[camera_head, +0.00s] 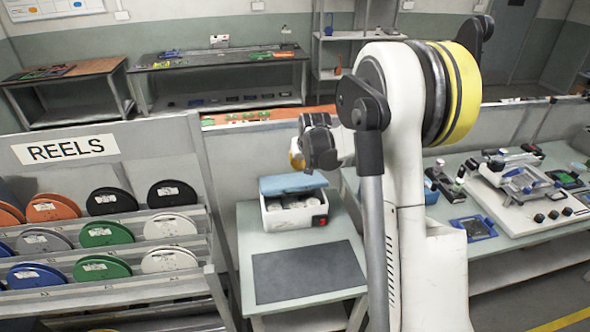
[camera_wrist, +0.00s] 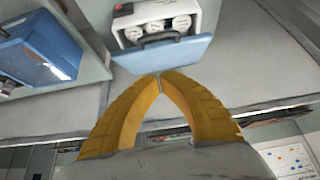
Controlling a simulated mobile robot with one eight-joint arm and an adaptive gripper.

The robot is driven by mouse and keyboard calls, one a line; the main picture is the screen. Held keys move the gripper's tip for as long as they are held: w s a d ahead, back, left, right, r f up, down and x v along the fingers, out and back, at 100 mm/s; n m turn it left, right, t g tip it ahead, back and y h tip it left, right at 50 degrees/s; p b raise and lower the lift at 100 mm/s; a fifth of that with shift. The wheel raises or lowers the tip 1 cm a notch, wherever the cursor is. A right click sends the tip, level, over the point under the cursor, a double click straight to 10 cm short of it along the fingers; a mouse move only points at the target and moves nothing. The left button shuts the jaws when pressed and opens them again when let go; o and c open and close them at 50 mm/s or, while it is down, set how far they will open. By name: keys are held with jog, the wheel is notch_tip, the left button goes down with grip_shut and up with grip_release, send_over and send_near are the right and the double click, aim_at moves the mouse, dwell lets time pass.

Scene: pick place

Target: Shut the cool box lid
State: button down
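The cool box (camera_head: 291,217) is a white box with a red switch on its front, on the small table. Its blue lid (camera_head: 291,183) is raised at the back edge, and white round items show inside. In the wrist view the box (camera_wrist: 197,22) is at the top, with the open lid (camera_wrist: 190,54) and its dark handle below it. My gripper (camera_wrist: 160,75) has its yellow fingers meeting at the tips, with nothing between them. The tips are at the lid's edge; I cannot tell if they touch. In the head view my gripper (camera_head: 297,160) is above and behind the lid, partly hidden.
A dark mat (camera_head: 308,272) lies in front of the box. A reel rack (camera_head: 105,240) stands close on the left. A cluttered workbench (camera_head: 510,250) is on the right. A blue container (camera_wrist: 38,55) is at the wrist view's left.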

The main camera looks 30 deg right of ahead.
jog(key=b, duration=0.1)
send_near(297, 189)
jog(key=w, duration=0.3)
jog(key=f, duration=0.1)
jog(key=d+f, duration=0.1)
jog(key=shift+s+f, duration=0.3)
jog(key=shift+f, duration=0.1)
jog(key=shift+s+a+f+b, duration=0.15)
jog(key=shift+f+b, duration=0.15)
jog(key=shift+f, duration=0.2)
jog(key=s+f+t+b, duration=0.2)
jog(key=s+f+b, duration=0.1)
jog(key=f+b, duration=0.7)
jog(key=shift+s+a+f+h+b, duration=0.3)
jog(key=shift+a+b, duration=0.15)
jog(key=shift+b, duration=0.55)
jog(key=shift+r, duration=0.1)
